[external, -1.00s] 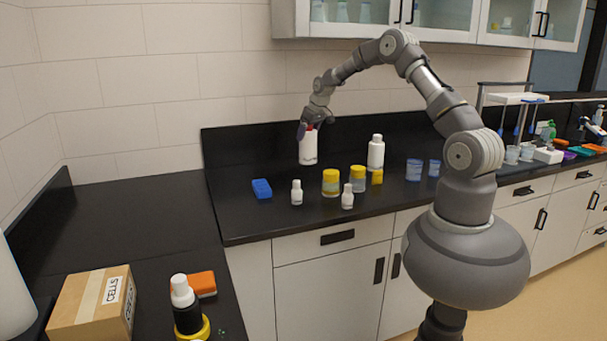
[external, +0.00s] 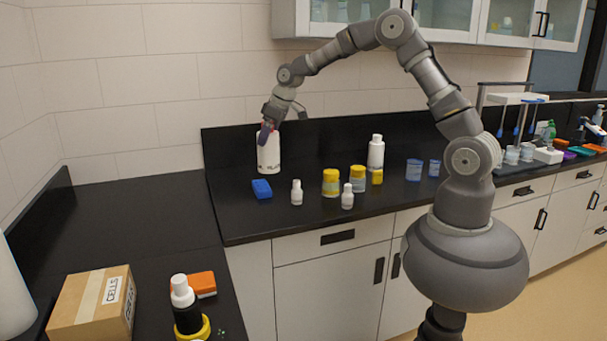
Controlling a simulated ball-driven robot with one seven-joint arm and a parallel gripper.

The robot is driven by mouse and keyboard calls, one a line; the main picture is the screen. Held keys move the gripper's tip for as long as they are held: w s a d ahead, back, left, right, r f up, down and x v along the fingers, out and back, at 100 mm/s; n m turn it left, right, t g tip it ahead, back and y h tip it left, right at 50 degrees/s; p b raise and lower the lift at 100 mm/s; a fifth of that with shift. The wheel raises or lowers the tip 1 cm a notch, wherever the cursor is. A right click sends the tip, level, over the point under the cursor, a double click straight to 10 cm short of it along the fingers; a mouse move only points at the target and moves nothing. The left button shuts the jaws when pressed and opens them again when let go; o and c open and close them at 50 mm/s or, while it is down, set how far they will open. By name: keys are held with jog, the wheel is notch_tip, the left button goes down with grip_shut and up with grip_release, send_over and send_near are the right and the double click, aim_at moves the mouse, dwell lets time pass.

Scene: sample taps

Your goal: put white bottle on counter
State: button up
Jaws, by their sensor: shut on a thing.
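A white bottle (external: 269,157) is at the left end of the black counter (external: 230,220), upright, close to the back wall and just behind a blue block. My gripper (external: 267,130) is shut on its top from above. I cannot tell whether the bottle's base touches the counter. Another white bottle (external: 376,155) stands upright further right on the counter, apart from my gripper.
The blue block (external: 262,189), two small white bottles (external: 296,192) (external: 347,196) and yellow-lidded jars (external: 331,182) stand in front. Blue beakers (external: 414,170) are to the right. The left counter (external: 130,215) has a large clear area behind a cardboard box (external: 92,302).

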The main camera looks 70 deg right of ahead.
jog(key=s+a+n+g+y+b, duration=0.1)
jog(key=s+a+n, duration=0.4)
jog(key=a, duration=0.9)
jog(key=s+a+n+y, duration=0.15)
jog(key=s+a, duration=0.55)
jog(key=a, duration=0.8)
notch_tip(320, 180, down, 10)
jog(key=shift+d, duration=0.15)
jog(key=shift+n, duration=0.25)
jog(key=w+a+f+b, duration=0.1)
jog(key=w+a+f, duration=0.1)
jog(key=w, duration=0.5)
jog(key=w+a+f+b, duration=0.1)
jog(key=w+a+f, duration=0.2)
jog(key=w, duration=0.4)
jog(key=shift+w+a, duration=0.3)
jog(key=shift+a, duration=0.35)
jog(key=shift+f, duration=0.1)
